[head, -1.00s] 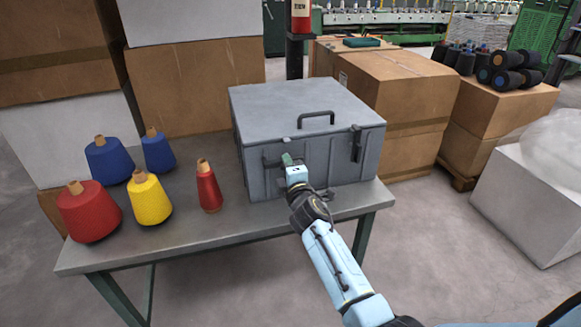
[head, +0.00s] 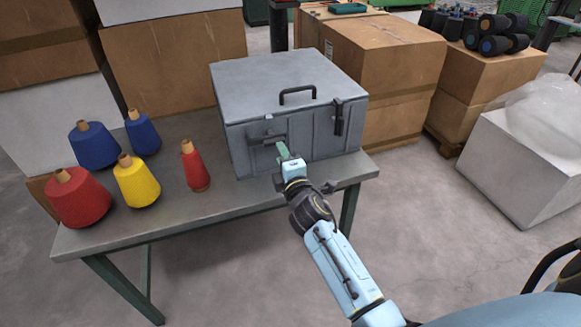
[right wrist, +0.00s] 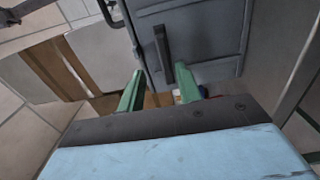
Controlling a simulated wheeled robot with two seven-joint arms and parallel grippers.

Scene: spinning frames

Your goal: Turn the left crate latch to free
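The grey crate (head: 290,82) stands shut on a table. Its left latch (head: 265,138) is a dark bar lying roughly level on the front face, and its right latch (head: 338,117) stands upright. My right gripper (head: 282,149) is just in front of the crate, beside the left latch's right end. In the right wrist view my right gripper (right wrist: 159,88) has its green fingers apart with nothing between the tips. The left latch (right wrist: 163,52) shows there as a dark bar ahead of the gap, seemingly apart from the fingers. My left gripper is out of view.
The table (head: 225,198) also holds blue, red and yellow yarn cones (head: 136,182) left of the crate. A carry handle (head: 297,94) sits on the crate. Cardboard boxes (head: 385,75) stand behind and right. The floor in front is clear.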

